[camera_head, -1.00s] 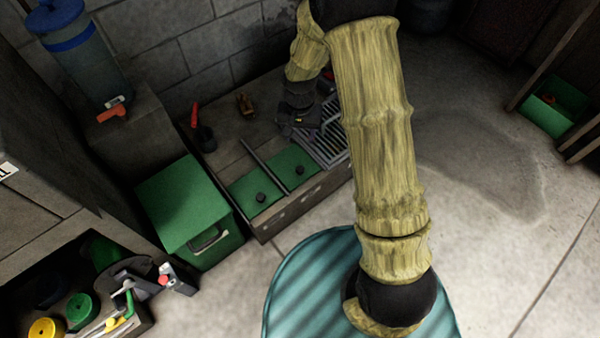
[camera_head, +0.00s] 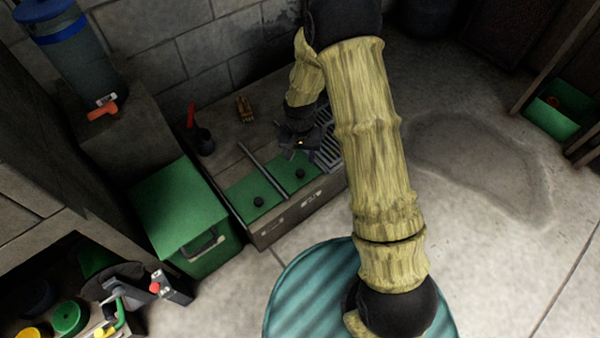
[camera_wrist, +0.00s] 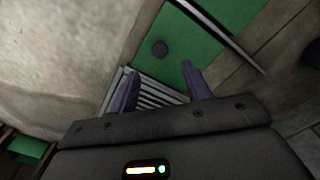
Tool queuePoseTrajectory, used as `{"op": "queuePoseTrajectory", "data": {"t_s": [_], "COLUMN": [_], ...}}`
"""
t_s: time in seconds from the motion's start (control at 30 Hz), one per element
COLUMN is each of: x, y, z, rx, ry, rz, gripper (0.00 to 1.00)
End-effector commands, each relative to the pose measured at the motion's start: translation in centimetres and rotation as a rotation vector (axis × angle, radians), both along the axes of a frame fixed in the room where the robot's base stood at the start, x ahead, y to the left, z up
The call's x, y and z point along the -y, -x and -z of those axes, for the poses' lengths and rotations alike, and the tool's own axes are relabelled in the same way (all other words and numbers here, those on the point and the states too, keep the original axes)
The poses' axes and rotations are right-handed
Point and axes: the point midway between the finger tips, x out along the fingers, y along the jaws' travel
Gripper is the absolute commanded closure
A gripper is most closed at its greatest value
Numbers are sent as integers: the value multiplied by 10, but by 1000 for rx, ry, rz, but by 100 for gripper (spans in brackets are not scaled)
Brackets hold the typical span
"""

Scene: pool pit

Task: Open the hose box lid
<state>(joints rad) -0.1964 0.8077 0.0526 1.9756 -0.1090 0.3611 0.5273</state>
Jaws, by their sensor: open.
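A green box (camera_head: 178,208) with a flat closed lid and a dark handle on its front stands left of a low bench. Two flat green lids, left (camera_head: 240,196) and right (camera_head: 283,172), each with a black knob, lie in the bench top, divided by a metal strip. I cannot tell for certain which is the hose box. My gripper (camera_head: 297,146) is over the bench, close behind the right green lid. In the wrist view, its two fingers (camera_wrist: 160,70) are apart and empty; a black knob (camera_wrist: 160,48) on green shows just beyond them.
A metal grate (camera_head: 329,150) lies right of the lids. A red-handled tool (camera_head: 195,130) and a small brown object (camera_head: 244,108) are on the bench. A teal ribbed round top (camera_head: 310,290) is in front. Concrete floor is clear at right.

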Motion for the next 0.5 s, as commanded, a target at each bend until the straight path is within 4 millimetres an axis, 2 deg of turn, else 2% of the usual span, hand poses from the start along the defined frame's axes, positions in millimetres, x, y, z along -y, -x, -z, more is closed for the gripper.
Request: {"op": "queuePoseTrajectory", "data": {"t_s": [0.03,0.3,0.5], "x": [0,0,0], "y": [1,0,0], "z": [16,62,80], "rx": [-2,-1,0], "ry": [1,1,0], "rz": [0,0,0], "gripper": [51,51,51]}}
